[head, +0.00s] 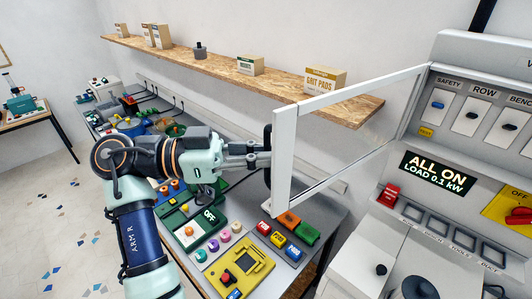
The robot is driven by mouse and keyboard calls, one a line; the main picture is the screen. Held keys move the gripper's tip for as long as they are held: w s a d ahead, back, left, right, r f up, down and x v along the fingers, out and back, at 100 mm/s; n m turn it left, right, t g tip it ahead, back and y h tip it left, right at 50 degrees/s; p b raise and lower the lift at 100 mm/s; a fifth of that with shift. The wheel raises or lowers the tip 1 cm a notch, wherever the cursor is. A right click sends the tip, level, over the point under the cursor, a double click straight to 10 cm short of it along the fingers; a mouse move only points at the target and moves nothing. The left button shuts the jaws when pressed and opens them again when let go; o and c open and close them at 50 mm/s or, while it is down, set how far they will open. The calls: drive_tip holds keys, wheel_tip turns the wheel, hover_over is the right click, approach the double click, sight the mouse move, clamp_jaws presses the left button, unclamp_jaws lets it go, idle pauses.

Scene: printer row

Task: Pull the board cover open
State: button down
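The board cover (345,122) is a clear panel in a white frame, hinged beside the switch board (482,110). It stands swung out from the board, so the switches are uncovered. A dark upright handle (267,165) is on the cover's free edge at the left. My gripper (262,158) is at this handle, with its fingers reaching it from the left. The fingertips overlap the handle and are small, so I cannot tell whether they are closed on it.
A wooden shelf (215,62) with small boxes runs along the wall behind the cover. A bench (325,213) with coloured button boxes and a yellow device (240,268) lies below my gripper. A grey console with a lit display (437,172) stands at the right. Open floor is at the left.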

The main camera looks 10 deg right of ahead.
drive_tip(key=c, duration=1.2)
unclamp_jaws()
drive_tip(key=shift+d, duration=0.25)
drive_tip(key=shift+a, duration=0.1)
drive_tip(key=a, duration=0.7)
drive_tip(key=shift+w+a, duration=0.2)
drive_tip(key=shift+w, duration=0.05)
